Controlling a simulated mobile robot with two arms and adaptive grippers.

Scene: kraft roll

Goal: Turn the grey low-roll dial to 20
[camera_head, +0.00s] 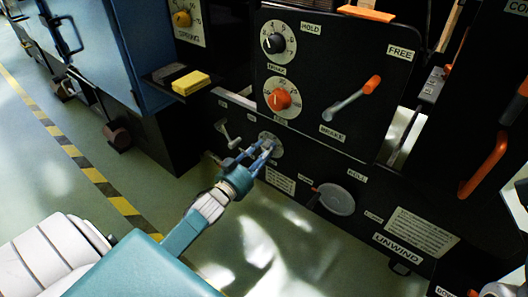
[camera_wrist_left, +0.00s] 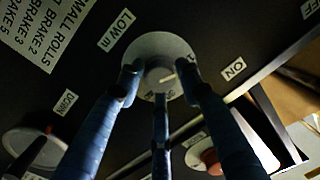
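The grey low-roll dial (camera_head: 270,145) sits low on the black machine front, below the orange dial. Its pale round scale plate (camera_wrist_left: 160,45) and grey knob (camera_wrist_left: 160,72) show in the left wrist view, with a short white mark on the knob. The scale numbers are mostly hidden or too small to read. My left gripper (camera_head: 262,150) is at the dial; in the left wrist view its blue fingers (camera_wrist_left: 158,75) stand on both sides of the knob, with a third below. Whether they touch it I cannot tell.
Above are a black dial (camera_head: 273,43), an orange dial (camera_head: 283,98) and an orange-tipped lever (camera_head: 350,100). A small grey lever (camera_head: 228,135) is left of the grey dial. A round grey disc (camera_head: 336,199) is to the lower right. The floor in front is clear.

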